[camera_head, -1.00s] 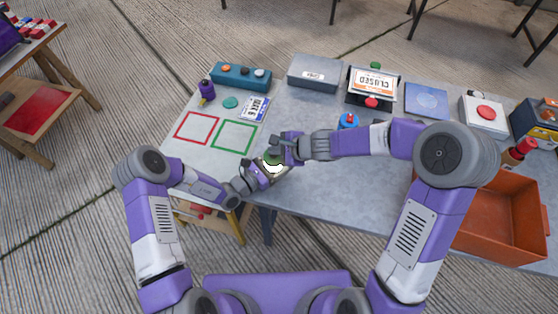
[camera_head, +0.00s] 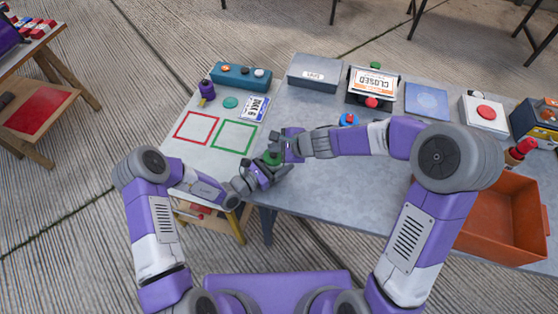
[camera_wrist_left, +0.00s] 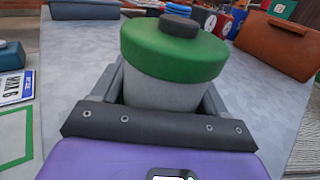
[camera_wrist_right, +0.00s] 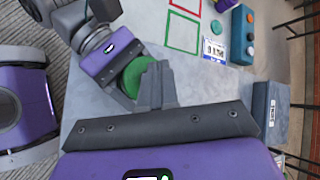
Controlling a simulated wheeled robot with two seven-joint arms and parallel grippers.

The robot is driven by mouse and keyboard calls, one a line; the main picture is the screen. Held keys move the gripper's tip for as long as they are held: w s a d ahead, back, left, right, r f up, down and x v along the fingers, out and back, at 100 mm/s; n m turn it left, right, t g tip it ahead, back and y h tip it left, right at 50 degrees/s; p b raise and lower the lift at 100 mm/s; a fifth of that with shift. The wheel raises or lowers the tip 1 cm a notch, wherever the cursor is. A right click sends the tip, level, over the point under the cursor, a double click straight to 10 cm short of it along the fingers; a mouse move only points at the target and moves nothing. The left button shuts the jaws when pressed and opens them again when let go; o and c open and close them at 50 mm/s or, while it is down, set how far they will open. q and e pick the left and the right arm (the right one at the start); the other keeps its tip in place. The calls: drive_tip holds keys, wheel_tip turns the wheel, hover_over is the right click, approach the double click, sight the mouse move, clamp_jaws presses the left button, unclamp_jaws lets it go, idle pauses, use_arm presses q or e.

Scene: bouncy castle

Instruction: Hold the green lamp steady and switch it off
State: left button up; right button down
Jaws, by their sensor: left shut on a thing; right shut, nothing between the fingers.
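The green lamp (camera_head: 271,157) stands near the table's front edge, its body unlit. In the left wrist view it has a green cap (camera_wrist_left: 172,52), a dark button (camera_wrist_left: 179,25) on top and a grey body (camera_wrist_left: 163,92). My left gripper (camera_head: 263,168) is shut around that body, one finger on each side. My right gripper (camera_head: 283,148) is shut and empty, right by the lamp's top. In the right wrist view its closed fingertips (camera_wrist_right: 156,78) hide part of the green cap (camera_wrist_right: 136,75). I cannot tell if they touch the button.
Red and green outlined squares (camera_head: 234,137) lie left of the lamp. An orange crate (camera_head: 500,215) is at right.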

sight(276, 156)
wheel_tip(276, 156, up, 5)
drive_tip(key=shift+r, duration=0.2)
idle(0.3)
use_arm(q)
drive_tip(key=o, duration=1.3)
drive_tip(key=shift+o, duration=0.2)
